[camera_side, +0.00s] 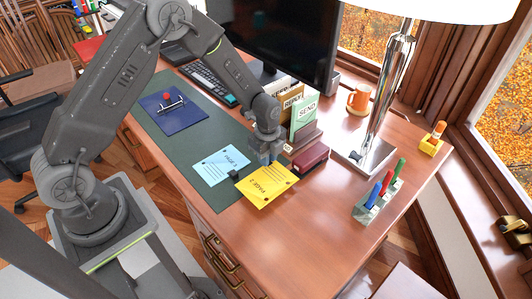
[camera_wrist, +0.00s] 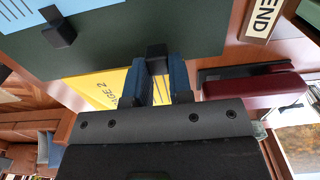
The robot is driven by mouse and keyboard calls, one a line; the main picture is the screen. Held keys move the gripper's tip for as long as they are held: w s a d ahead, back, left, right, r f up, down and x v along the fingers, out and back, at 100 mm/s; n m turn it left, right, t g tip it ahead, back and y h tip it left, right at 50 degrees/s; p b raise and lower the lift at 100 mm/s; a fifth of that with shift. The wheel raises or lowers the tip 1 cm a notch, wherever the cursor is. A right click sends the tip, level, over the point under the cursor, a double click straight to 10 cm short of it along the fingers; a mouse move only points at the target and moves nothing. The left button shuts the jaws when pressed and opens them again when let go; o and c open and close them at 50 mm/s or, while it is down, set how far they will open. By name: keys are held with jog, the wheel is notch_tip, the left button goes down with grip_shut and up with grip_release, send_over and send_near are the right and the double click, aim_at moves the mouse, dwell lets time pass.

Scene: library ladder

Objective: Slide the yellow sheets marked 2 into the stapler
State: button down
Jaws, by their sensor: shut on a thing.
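The yellow sheets (camera_side: 268,187), printed PAGE 2, lie across the edge of the green mat and the desk in the side view. They also show behind my fingers in the wrist view (camera_wrist: 107,90). My gripper (camera_side: 266,157) is at their upper edge, shut on a small black clip (camera_wrist: 157,50), seen between the blue fingertips. Whether the sheets are lifted off the desk, I cannot tell. The dark red stapler (camera_side: 310,157) stands just right of my gripper, apart from the sheets; in the wrist view it (camera_wrist: 255,88) is at the right.
Light-blue PAGE 1 sheets (camera_side: 221,166) lie left of the yellow ones, with another black clip (camera_wrist: 58,27) near them. A SEND letter rack (camera_side: 304,131) stands behind the stapler. A lamp base (camera_side: 365,156) and pen holder (camera_side: 368,212) are to the right. The front desk is clear.

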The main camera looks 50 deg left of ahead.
aim_at(283, 158)
jog(key=shift+w+f, duration=0.3)
jog(key=shift+f, duration=0.65)
jog(key=shift+w, duration=2.95)
jog(key=c, duration=0.9)
grip_release()
jog(key=shift+c, duration=0.2)
jog(key=shift+r, duration=0.1)
notch_tip(283, 158, up, 7)
